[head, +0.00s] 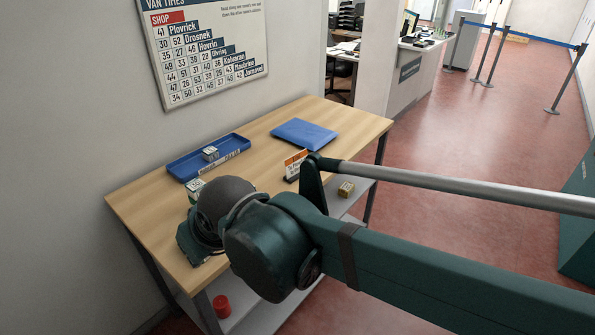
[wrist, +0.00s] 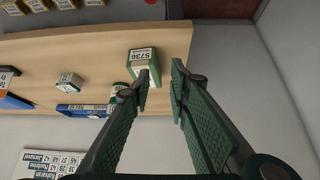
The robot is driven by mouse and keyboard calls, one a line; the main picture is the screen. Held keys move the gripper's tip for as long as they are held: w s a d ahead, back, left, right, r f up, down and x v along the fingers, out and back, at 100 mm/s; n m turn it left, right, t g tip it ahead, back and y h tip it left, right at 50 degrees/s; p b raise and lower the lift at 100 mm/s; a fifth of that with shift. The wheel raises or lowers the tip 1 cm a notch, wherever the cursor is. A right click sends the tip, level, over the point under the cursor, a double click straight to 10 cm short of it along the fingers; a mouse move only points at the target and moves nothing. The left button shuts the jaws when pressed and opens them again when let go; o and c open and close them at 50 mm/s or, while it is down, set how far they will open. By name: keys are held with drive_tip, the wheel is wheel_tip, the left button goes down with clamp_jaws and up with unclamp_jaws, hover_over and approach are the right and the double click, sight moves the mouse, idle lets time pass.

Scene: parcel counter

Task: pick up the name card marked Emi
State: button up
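I cannot read the name Emi on anything in either view. A small standing card (head: 294,164), orange and white on a dark stand, is near the right part of the table in the head view; its lettering is too small to read. A dark piece with a white label (wrist: 7,76), possibly the same card, is cut off at the left edge of the wrist view. My gripper (wrist: 163,72) is open and empty over the table, its left finger beside a green box with a white label 5736 (wrist: 143,58). In the head view my arm hides the fingers.
On the wooden table (head: 262,135) lie a blue tray (head: 180,171) at the wall and a blue folder (head: 304,134). A small pale box (wrist: 70,83) shows left of the green box in the wrist view. Several yellowish boxes (wrist: 36,5) are on the shelf below.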

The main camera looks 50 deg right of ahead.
drive_tip(key=w+d+r+m+g+h+p, duration=0.2)
drive_tip(key=w+d+r+m+p, duration=0.15)
drive_tip(key=w+d, duration=0.45)
drive_tip(key=m+g+h+p, duration=0.2)
drive_tip(key=m+g+p, duration=0.55)
drive_tip(key=m, duration=0.75)
approach(295, 158)
wheel_tip(295, 158, down, 3)
drive_tip(key=s, duration=0.1)
drive_tip(key=shift+s+d+r+n, duration=0.15)
drive_tip(key=shift+d+n, duration=0.1)
drive_tip(key=shift+d, duration=0.15)
drive_tip(key=shift+t, duration=0.25)
drive_tip(key=shift+x, duration=1.35)
drive_tip(key=shift+w+b+x, duration=0.2)
drive_tip(key=shift+b+x, duration=0.55)
drive_tip(key=shift+x, duration=1.9)
